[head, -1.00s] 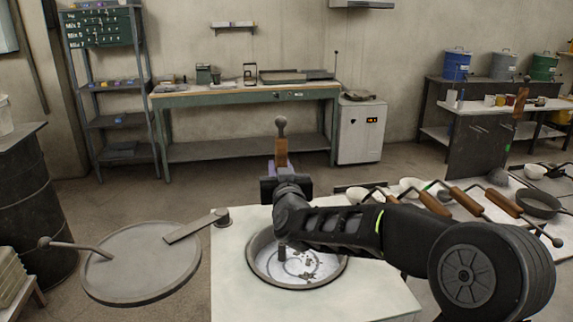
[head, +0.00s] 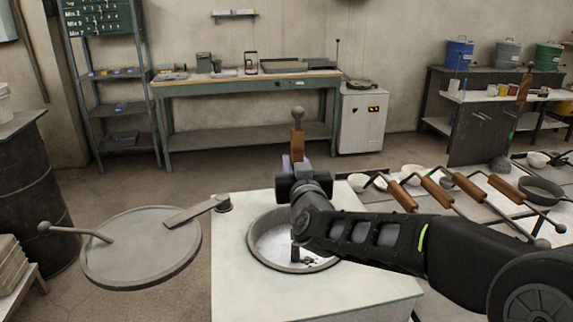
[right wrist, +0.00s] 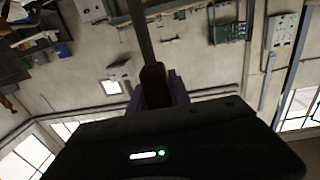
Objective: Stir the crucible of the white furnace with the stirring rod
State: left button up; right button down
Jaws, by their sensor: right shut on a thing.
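The white furnace (head: 237,252) stands in front of me with its round crucible (head: 252,254) open at the top. Pale, shiny contents show inside the crucible. My right gripper (head: 297,168) is above the crucible, shut on the brown wooden handle of the stirring rod (head: 297,146). The rod is roughly upright, its ball end up. A dark lower piece of it shows inside the crucible; my arm hides the stretch between. In the right wrist view the handle (right wrist: 153,84) sits between the fingers. My left gripper is not in view.
The round grey lid (head: 140,255) is swung out to the left on its hinge arm. Several wooden-handled tools (head: 437,192) and white bowls (head: 412,170) lie to the right. A dark drum (head: 30,195) stands at the left. A workbench (head: 245,85) is at the back.

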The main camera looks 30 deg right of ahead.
jog(key=shift+w+d+b, duration=0.85)
jog(key=shift+d+b, duration=1)
jog(key=shift+d, duration=1.75)
jog(key=w+a+p, duration=0.5)
jog(key=a, duration=0.1)
jog(key=shift+w+a+r, duration=0.15)
jog(key=shift+w, duration=0.1)
